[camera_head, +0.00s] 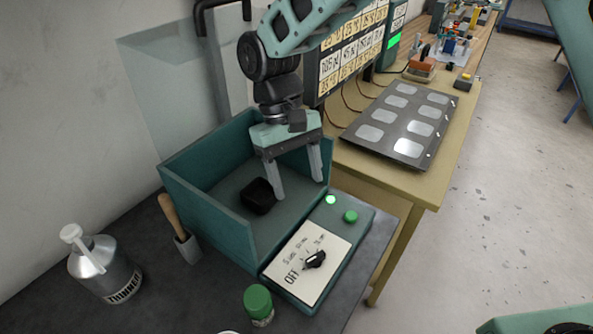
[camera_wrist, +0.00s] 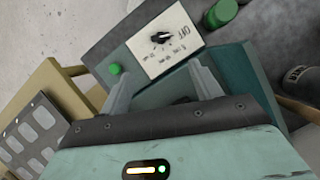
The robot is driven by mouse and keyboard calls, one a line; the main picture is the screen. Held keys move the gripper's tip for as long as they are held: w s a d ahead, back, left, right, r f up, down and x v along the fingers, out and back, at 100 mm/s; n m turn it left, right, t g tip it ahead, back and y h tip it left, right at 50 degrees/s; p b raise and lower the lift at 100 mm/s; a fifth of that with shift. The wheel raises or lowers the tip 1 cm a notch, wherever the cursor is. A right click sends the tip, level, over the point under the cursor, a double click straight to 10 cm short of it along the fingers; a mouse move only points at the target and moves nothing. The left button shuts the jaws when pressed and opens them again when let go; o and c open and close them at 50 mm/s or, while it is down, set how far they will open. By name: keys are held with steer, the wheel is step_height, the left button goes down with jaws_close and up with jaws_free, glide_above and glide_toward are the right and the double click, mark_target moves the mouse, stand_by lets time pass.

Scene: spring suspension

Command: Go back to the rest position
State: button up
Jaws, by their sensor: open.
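My gripper (camera_head: 297,178) hangs over the open green bin (camera_head: 208,215) in the head view, fingers pointing down and spread apart with nothing between them. A black object (camera_head: 258,195) lies on the bin floor, left of the fingers and apart from them as far as I can tell. In the wrist view my gripper (camera_wrist: 160,95) shows both grey fingers apart. The black object is mostly hidden there. The control panel (camera_head: 310,262) with a black knob (camera_head: 315,259) is fixed at the bin's front right; the knob also shows in the wrist view (camera_wrist: 161,37).
A thinner can (camera_head: 105,270), a wooden-handled brush (camera_head: 178,225) and a green-capped jar (camera_head: 258,303) stand around the bin. A dark tray with pale pads (camera_head: 400,122) lies on the wooden table (camera_head: 440,170) at right. A label board (camera_head: 350,50) stands behind. Open floor lies at right.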

steer(key=s+d+r+n+t+y+b, duration=0.1)
steer(key=s+d+t, duration=0.1)
steer(key=s+d, duration=0.4)
steer(key=s+d+r+t+y+b, duration=0.1)
steer(key=s+d, duration=0.5)
steer(key=s, duration=0.6)
steer(key=shift+r+n+t+y, duration=0.2)
steer(key=shift+n+t+y, duration=0.2)
